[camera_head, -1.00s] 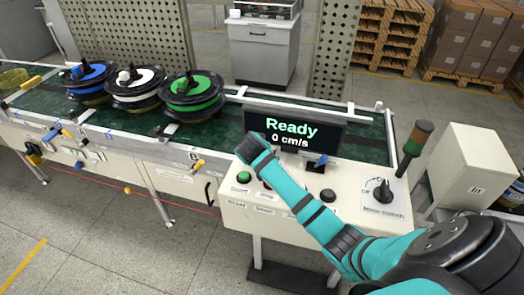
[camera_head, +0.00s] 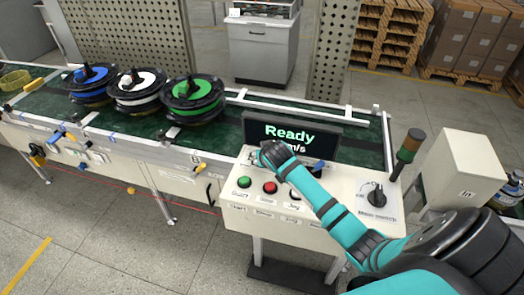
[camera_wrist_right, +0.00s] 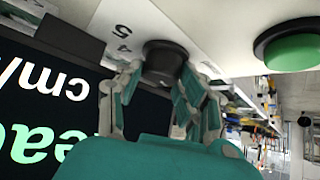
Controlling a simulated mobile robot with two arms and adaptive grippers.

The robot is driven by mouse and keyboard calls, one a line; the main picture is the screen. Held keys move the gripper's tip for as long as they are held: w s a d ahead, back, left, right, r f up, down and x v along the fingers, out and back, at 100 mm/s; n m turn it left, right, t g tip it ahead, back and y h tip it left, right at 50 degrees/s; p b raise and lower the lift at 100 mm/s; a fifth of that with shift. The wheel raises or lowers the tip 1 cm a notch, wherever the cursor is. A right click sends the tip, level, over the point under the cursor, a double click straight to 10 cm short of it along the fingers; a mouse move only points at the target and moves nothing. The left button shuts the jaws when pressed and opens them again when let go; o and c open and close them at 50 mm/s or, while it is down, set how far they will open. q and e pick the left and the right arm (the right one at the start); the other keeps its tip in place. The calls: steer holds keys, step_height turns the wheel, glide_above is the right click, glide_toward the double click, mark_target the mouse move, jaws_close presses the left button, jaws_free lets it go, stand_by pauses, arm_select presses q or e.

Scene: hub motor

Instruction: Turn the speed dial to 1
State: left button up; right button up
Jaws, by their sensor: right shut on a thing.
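The black speed dial (camera_wrist_right: 164,62) is on the white panel in the right wrist view, beside the printed digits 4 and 5. My right gripper (camera_wrist_right: 158,78) has its fingers closed around the dial. In the head view my right gripper (camera_head: 275,155) is at the back of the control panel (camera_head: 235,213), in front of the display (camera_head: 293,130), and the dial is hidden behind it. The display reads "Ready"; the speed number below is covered. My left gripper is not in view.
A rotary main switch (camera_head: 376,196) and a signal lamp (camera_head: 410,145) are at the right. Motors stand on the conveyor at the left.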

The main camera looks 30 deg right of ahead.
steer(key=shift+d+r+n+y+p, duration=0.15)
steer(key=shift+n+y+p, duration=0.25)
steer(key=shift+n+y, duration=0.25)
steer(key=shift+n+y+p, duration=0.35)
steer(key=shift+n+y, duration=0.2)
steer(key=shift+n, duration=0.3)
steer(key=o, duration=1.2)
steer(key=shift+c, duration=0.2)
steer(key=shift+s, duration=0.1)
steer(key=v, duration=0.7)
steer(key=shift+s+r, duration=0.15)
steer(key=shift+s, duration=0.2)
